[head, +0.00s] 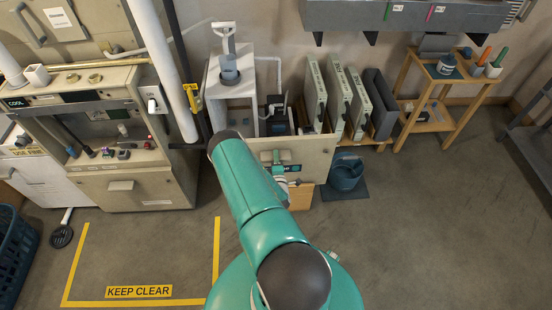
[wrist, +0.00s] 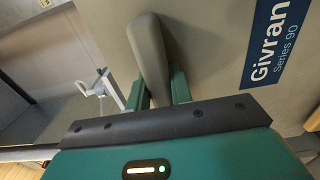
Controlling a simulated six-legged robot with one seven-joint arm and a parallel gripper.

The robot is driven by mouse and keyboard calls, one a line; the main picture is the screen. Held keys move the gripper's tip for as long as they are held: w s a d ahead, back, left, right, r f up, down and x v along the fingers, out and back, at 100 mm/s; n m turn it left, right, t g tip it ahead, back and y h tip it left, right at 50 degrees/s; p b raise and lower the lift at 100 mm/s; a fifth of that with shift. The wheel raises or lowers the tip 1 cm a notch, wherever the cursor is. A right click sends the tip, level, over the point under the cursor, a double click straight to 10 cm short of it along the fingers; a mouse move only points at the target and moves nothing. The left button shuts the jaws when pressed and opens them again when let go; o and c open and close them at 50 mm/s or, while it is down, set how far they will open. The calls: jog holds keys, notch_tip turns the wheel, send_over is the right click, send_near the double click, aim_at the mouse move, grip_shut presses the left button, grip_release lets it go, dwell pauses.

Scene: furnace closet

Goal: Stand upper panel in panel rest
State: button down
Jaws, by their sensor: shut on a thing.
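A beige panel (head: 315,154) stands in front of the open grey cabinet in the head view. I take it as the upper panel. In the wrist view its face (wrist: 215,45) carries a dark blue "Givran Series 90" label. My gripper (wrist: 160,88) is shut on the panel's handle (wrist: 148,50), one finger on each side. In the head view my gripper (head: 281,174) is partly hidden by my arm. Several upright pale panels (head: 315,95) stand at right over a wooden base (head: 364,141), which may be the panel rest. The held panel hides what is behind it.
A grey cabinet (head: 213,85) with a pipe stands behind. A beige unit (head: 135,188) is at left. A blue bucket (head: 346,174) on a dark mat and a wooden stand (head: 459,125) are at right. Yellow "KEEP CLEAR" floor marking (head: 139,291) is at lower left. The right floor is free.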

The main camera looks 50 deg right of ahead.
jog(key=shift+f, duration=1.75)
jog(key=c, duration=1.2)
grip_release()
jog(key=shift+o, duration=0.4)
jog(key=shift+f, duration=0.2)
jog(key=o, duration=1.1)
jog(key=shift+v, duration=8.5)
